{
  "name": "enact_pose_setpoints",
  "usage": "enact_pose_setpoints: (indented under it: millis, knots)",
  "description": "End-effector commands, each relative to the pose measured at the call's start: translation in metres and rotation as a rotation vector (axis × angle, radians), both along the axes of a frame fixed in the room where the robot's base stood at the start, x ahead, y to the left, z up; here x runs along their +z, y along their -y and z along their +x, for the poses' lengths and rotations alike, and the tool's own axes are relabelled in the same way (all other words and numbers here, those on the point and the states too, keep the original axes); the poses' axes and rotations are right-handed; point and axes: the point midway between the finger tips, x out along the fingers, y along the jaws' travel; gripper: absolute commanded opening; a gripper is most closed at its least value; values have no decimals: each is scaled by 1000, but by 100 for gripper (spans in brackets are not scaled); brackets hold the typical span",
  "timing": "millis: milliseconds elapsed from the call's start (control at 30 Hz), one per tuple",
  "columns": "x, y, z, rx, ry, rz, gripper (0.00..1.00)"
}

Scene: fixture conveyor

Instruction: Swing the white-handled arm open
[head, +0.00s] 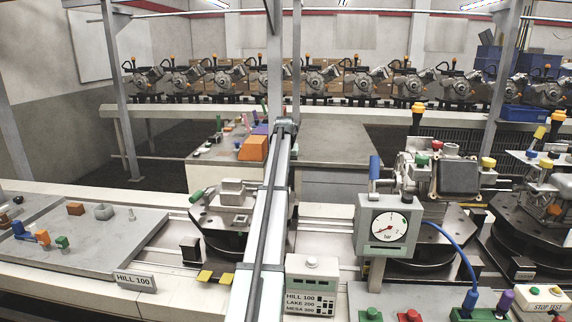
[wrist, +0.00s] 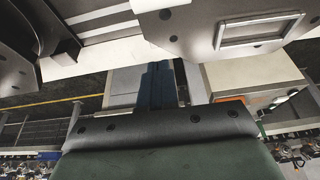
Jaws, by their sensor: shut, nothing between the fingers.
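I cannot make out a white handle on any arm in either view. In the head view, a fixture on the left turntable has a lever with a green handle (head: 197,196). The fixture on the right has an upright blue handle (head: 375,167). The fingers are shut and empty. A dark metal plate with a raised rectangular frame (wrist: 258,32) is close beyond them at the upper right. I cannot pick out my gripper in the head view.
A pressure gauge (head: 389,229) stands before the right fixture, with a blue hose (head: 458,252) beside it. A label box (head: 312,285) stands at front centre. A grey plate (head: 90,245) with small coloured parts lies left. Several motor units (head: 320,78) line the back.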

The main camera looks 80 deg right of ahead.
Motion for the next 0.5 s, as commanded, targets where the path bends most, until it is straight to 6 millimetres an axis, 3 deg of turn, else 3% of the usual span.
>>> enact_pose_setpoints:
  millis: [300,500]
  knots:
    - [-53,20,0,1,0,2,0]
    - [-58,-9,0,1,0,0,0]
